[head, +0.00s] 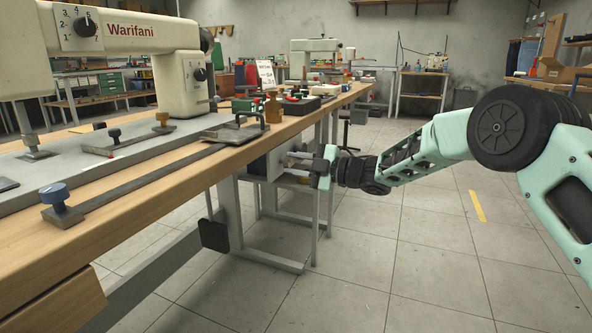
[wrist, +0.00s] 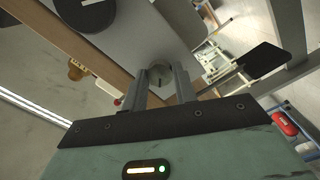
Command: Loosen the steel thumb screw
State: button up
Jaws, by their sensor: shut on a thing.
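The steel thumb screw (wrist: 159,73) shows in the wrist view as a small round grey head on a grey metal housing (wrist: 150,28). My gripper (wrist: 161,82) is shut on it, with one finger on each side of the head. In the head view my gripper (head: 298,163) reaches in from the right, below the bench edge, against the grey housing (head: 256,166) under the table. The screw is too small and too covered to make out there.
The wooden bench edge (head: 225,149) runs just above my gripper. A black paddle (head: 214,235) hangs below the bench and also shows in the wrist view (wrist: 262,60). Sewing machines (head: 130,40) stand on top. The tiled floor (head: 420,270) at the right is clear.

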jog(key=n+b, duration=0.2)
jog(key=n, duration=0.2)
jog(key=shift+d+f+n+b, duration=0.1)
jog(key=shift+f+n+b, duration=0.05)
jog(key=shift+n+b, duration=0.2)
dwell(0.4)
jog(key=o, duration=1)
jog(key=p+v, duration=0.4)
jog(key=v, duration=1.3)
jog(key=shift+s+d, duration=0.1)
jog(key=shift+d, duration=0.05)
